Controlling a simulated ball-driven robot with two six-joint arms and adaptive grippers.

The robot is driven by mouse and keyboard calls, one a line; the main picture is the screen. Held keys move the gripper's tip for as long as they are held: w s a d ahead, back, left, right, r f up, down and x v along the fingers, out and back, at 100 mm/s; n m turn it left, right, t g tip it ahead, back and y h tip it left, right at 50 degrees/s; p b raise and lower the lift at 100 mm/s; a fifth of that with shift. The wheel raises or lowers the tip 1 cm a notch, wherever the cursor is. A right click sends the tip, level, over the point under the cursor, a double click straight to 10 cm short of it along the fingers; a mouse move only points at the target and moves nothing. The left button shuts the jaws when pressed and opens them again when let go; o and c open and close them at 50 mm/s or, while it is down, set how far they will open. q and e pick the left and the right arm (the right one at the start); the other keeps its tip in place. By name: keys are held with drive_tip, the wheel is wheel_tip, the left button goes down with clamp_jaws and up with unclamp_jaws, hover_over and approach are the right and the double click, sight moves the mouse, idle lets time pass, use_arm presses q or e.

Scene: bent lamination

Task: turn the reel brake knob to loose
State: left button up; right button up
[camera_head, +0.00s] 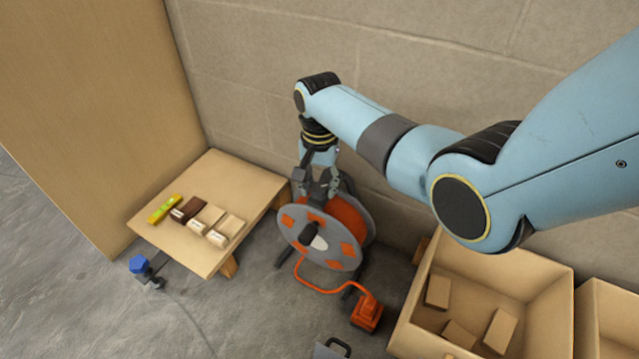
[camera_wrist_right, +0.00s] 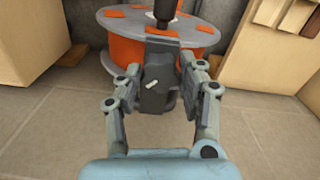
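The cable reel (camera_head: 345,228) stands on the floor by the wall, with grey flanges and an orange drum. It also shows at the top of the wrist view (camera_wrist_right: 150,50). A dark grey block with a short, slanted white mark, apparently the brake knob (camera_wrist_right: 157,85), is in front of the reel in the wrist view. In the head view my gripper hides it. My right gripper (camera_wrist_right: 160,75) has its fingers apart, one on each side of this block. I cannot tell whether the pads touch it. My left gripper is not in view.
A low wooden table (camera_head: 190,218) with small blocks stands left of the reel. A blue knob (camera_head: 139,264) is by its front edge. An open wooden crate (camera_head: 545,268) with blocks is at right. An orange plug box (camera_head: 367,312) lies on the floor.

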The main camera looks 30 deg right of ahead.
drive_tip(key=c, duration=0.6)
use_arm(q)
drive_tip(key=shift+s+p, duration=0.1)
drive_tip(key=shift+p, duration=0.25)
use_arm(e)
drive_tip(key=shift+r+n, duration=0.1)
drive_tip(key=shift+n, duration=0.2)
drive_tip(key=shift+r+n+p, duration=0.1)
drive_tip(key=shift+n+p, duration=0.35)
drive_tip(key=shift+n, duration=0.25)
drive_tip(key=n+p, duration=0.2)
drive_tip(key=n, duration=0.2)
drive_tip(key=n+p, duration=0.1)
drive_tip(key=n, duration=0.1)
drive_tip(key=shift+n, duration=0.4)
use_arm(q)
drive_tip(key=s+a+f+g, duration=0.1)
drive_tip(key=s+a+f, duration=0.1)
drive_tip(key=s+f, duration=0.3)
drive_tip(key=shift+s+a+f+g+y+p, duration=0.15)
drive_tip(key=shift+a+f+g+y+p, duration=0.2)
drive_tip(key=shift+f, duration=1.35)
use_arm(e)
drive_tip(key=shift+f+n, duration=0.2)
drive_tip(key=shift+n, duration=1.6)
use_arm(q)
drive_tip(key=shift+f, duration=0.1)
